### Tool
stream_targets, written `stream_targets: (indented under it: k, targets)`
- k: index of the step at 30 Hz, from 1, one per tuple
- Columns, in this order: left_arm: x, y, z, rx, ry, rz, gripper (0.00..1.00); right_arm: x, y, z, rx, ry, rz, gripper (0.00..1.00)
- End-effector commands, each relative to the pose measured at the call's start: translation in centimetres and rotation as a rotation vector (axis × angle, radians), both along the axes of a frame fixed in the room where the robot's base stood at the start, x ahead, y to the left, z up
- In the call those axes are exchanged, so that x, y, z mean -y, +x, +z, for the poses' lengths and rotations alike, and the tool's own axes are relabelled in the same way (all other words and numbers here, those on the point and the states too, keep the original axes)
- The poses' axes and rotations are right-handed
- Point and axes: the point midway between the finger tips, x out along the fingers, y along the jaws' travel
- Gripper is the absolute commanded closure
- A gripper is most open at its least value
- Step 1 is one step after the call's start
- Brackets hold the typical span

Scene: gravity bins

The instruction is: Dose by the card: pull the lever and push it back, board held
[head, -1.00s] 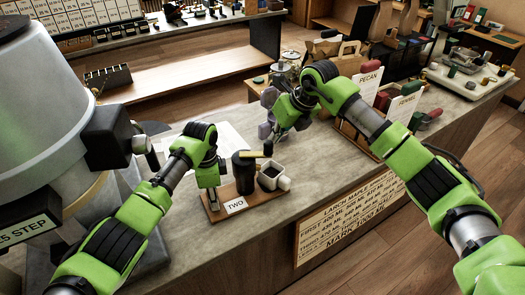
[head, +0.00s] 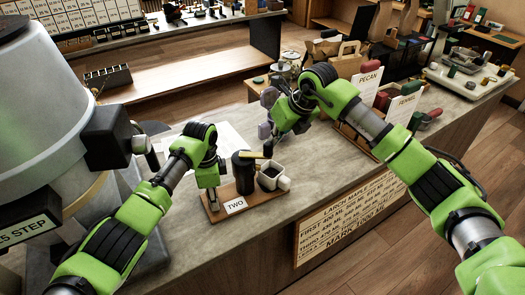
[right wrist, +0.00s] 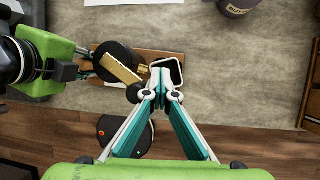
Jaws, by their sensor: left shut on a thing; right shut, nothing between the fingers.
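A wooden board (head: 252,199) on the grey counter bears a "TWO" card (head: 235,205), a black cylinder (head: 242,172) and a white square cup (head: 272,176) with dark contents. A brass-coloured lever bar (head: 251,155) lies across the cylinder top; it also shows in the right wrist view (right wrist: 121,68). My left gripper (head: 212,203) is shut on the board's left end. My right gripper (head: 268,148) is shut and empty beside the lever's end. In the right wrist view its fingertips (right wrist: 160,98) overlap the cup's near side; I cannot tell whether they touch.
A large grey metal drum (head: 45,110) stands at the left. White paper (head: 215,134) lies behind the board. Signs reading "PECAN" (head: 368,76) and "FENNEL" (head: 406,100) stand at the right. A price board (head: 350,222) hangs on the counter front.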

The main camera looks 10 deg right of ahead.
Motion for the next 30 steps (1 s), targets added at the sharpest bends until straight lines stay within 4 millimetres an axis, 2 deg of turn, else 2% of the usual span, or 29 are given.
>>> stream_targets:
  k: [7, 30]
  targets:
    - [0.1, -0.1, -0.1, -0.001, -0.001, -0.002, 1.00, -1.2, -1.2, -0.1, -0.002, 0.007, 0.010, 1.00]
    - [0.1, -0.1, -0.1, -0.002, -0.003, 0.000, 1.00, -2.8, -4.1, -0.1, -0.002, 0.004, 0.008, 1.00]
